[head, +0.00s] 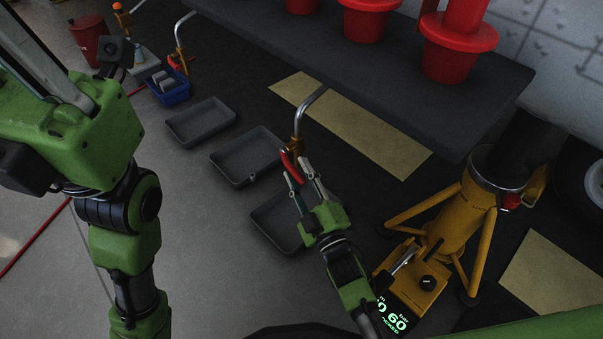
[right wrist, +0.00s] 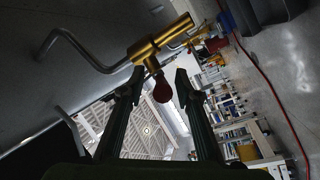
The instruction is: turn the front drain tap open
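The nearest drain tap (head: 297,146) has a brass body on a bent grey pipe below the dark panel. Its red handle (head: 291,164) hangs down from the body. In the right wrist view the brass body (right wrist: 160,40) is just beyond my fingertips, and the red handle (right wrist: 162,90) shows between them. My right gripper (head: 298,172) is open at the handle; the wrist view shows its two fingers (right wrist: 160,80) apart, with a gap on each side of the handle. Whether a finger touches it, I cannot tell.
Grey drip trays (head: 262,232) lie on the floor, one under my right gripper. A yellow jack (head: 455,225) stands at the right. Another tap (head: 181,58), a blue crate (head: 180,93) and a red bin (head: 88,38) are farther back.

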